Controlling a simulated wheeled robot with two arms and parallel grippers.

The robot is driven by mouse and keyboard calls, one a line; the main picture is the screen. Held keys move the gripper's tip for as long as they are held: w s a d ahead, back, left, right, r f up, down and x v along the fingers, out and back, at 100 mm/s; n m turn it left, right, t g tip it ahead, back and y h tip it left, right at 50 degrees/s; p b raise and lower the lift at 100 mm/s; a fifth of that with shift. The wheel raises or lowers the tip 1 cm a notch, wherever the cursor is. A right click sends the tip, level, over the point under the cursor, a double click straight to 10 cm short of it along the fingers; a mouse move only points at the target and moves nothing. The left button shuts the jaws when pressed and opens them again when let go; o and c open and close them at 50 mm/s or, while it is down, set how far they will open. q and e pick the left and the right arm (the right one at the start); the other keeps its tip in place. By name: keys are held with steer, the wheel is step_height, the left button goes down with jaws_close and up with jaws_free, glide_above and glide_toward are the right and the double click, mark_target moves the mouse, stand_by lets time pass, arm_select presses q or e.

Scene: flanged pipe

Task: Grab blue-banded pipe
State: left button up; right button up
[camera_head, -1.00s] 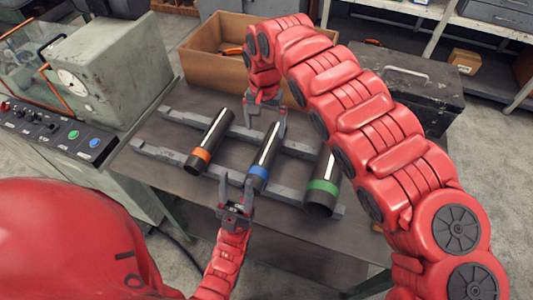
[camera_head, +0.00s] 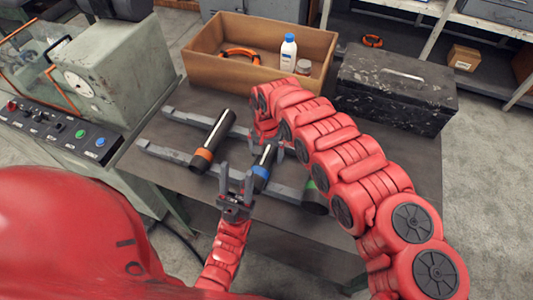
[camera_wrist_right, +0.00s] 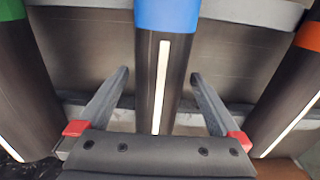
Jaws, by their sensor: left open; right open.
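The blue-banded pipe (camera_head: 262,170) is dark with a pale stripe. It lies across the grey rack bars between the other two pipes, its far end hidden by my right arm. In the right wrist view its blue band (camera_wrist_right: 167,14) is at the top middle. My right gripper (camera_head: 266,150) is open, one finger on each side of this pipe; the wrist view shows both fingers (camera_wrist_right: 158,77) straddling it with gaps. My left gripper (camera_head: 238,171) is open and empty, just left of the pipe's near end.
An orange-banded pipe (camera_head: 212,140) lies to the left. A green-banded pipe (camera_head: 315,200) lies to the right, mostly behind my right arm. A cardboard box (camera_head: 215,68) and a black case (camera_head: 395,95) stand at the back. The grey machine (camera_head: 110,75) is at left.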

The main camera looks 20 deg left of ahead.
steer(key=shift+f, duration=0.25)
steer(key=shift+c, duration=0.2)
jaws_close()
